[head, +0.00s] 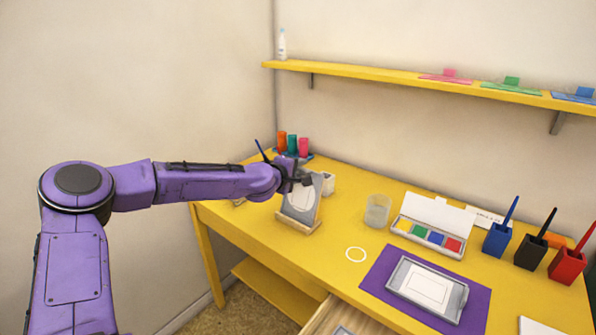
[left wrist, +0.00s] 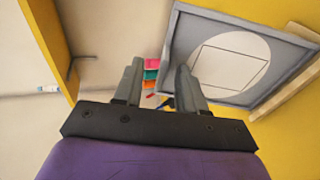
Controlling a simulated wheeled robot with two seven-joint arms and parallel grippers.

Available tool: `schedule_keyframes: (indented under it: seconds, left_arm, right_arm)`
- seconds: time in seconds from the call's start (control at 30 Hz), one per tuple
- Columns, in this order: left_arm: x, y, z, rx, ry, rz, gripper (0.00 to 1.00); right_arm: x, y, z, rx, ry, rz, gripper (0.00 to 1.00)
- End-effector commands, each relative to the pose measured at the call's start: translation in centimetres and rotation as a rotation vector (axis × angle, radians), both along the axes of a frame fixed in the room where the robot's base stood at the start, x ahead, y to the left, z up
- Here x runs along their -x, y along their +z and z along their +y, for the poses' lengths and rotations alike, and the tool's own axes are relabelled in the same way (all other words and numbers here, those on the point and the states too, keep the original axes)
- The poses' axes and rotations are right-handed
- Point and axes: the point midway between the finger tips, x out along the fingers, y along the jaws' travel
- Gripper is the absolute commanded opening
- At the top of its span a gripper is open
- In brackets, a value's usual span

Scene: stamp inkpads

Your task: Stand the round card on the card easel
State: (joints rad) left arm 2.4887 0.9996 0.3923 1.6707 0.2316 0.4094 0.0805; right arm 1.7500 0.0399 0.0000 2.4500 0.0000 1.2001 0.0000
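The round card (head: 301,197) is white and leans against the grey board of the card easel (head: 298,223), above its wooden ledge, at the left of the yellow table. In the left wrist view the round card (left wrist: 232,62) shows a thin square outline and lies against the grey-framed easel (left wrist: 183,28). My left gripper (head: 303,179) is at the top of the easel, partly in front of it. In the left wrist view its two fingers (left wrist: 160,72) are apart with nothing between them, beside the easel's edge. My right gripper is not in view.
A white ring (head: 356,254) marks the table right of the easel. A glass (head: 377,210), paint box (head: 432,238) and purple mat with a grey tray (head: 396,299) stand further right. Coloured cups (head: 292,145) stand behind my gripper. An open drawer (head: 345,318) juts out in front.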

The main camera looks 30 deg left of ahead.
Motion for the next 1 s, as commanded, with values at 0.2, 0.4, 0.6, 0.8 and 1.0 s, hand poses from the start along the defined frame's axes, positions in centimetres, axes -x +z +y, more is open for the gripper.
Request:
schedule_keyframes:
  seconds: [0.2,0.4,0.6,0.8,1.0]
  left_arm:
    - [0.9,0.5,0.0,0.002,0.001,-0.002,0.40]
    - [4.5,1.9,-0.2,0.003,-0.001,-0.005,0.40]
    - [7.8,2.8,-0.5,0.004,-0.001,-0.004,0.40]
    - [9.1,3.8,-0.1,0.004,0.004,0.005,0.40]
    - [9.9,3.5,-0.4,0.003,0.001,0.002,0.40]
  right_arm:
    - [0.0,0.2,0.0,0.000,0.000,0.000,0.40]
    - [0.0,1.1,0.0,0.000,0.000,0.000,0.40]
    - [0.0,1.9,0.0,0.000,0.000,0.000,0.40]
    - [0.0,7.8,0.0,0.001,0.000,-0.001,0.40]
    - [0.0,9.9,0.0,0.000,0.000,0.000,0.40]
